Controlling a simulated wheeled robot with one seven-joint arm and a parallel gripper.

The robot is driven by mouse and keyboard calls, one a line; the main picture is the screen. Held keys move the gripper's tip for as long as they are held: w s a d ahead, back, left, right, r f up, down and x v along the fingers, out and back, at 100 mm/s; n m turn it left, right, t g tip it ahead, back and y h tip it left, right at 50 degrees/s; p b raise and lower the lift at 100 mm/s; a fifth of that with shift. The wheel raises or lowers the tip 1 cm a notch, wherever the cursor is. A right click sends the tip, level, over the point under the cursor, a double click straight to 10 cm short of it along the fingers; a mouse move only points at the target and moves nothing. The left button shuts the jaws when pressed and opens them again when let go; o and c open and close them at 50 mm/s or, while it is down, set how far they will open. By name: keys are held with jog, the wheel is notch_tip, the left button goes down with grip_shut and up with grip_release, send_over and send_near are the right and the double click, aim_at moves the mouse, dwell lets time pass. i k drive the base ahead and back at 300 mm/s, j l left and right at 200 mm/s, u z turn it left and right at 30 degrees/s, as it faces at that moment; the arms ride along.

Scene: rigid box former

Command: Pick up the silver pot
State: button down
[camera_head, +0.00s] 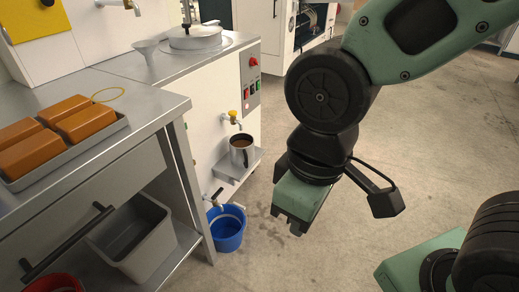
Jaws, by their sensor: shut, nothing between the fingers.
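A silver pot (242,151) with dark brown contents and a dark handle stands upright on a small metal shelf (228,178) on the front of the white machine, just below a yellow-handled tap (233,117). My gripper (288,228) points downward to the right of the pot and nearer to me, apart from it. It is shut and holds nothing. Its fingertips show only small at the lower end of the green hand.
A blue bucket (227,236) stands on the floor below the shelf, under a lower tap. A metal table at left bears a tray of orange-brown blocks (85,119). A grey bin (140,243) sits beneath it. The concrete floor at right is clear.

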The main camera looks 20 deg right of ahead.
aim_at(241, 145)
jog(key=i+z, duration=0.35)
jog(key=i, duration=0.85)
